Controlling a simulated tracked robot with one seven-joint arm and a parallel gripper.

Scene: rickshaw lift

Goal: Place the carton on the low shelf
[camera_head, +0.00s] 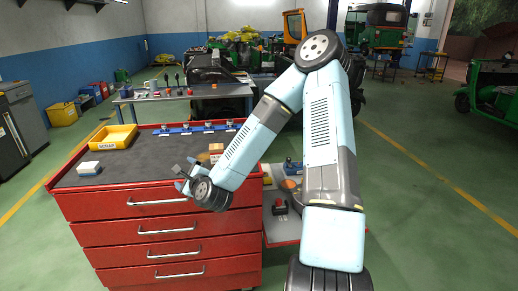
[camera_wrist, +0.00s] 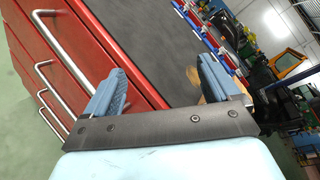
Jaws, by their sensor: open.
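The carton (camera_head: 216,148) is a small tan box on the dark top of the red tool cabinet, near its right edge. A tan patch (camera_wrist: 193,76) beside the right finger in the wrist view may be the carton, mostly hidden. My gripper (camera_head: 181,178) is open and empty at the cabinet's front edge, nearer the camera than the carton and to its left. In the wrist view my gripper (camera_wrist: 163,82) has its two blue fingers apart. A low red-edged shelf (camera_head: 286,239) stands at the cabinet's right side, partly hidden by my arm.
A yellow bin (camera_head: 112,137) and a white-and-blue block (camera_head: 89,168) are on the cabinet top's left. A blue rail with several fittings (camera_head: 195,128) lines its back edge. The low shelf holds a red-and-black item (camera_head: 279,207) and others. The cabinet's middle top is clear.

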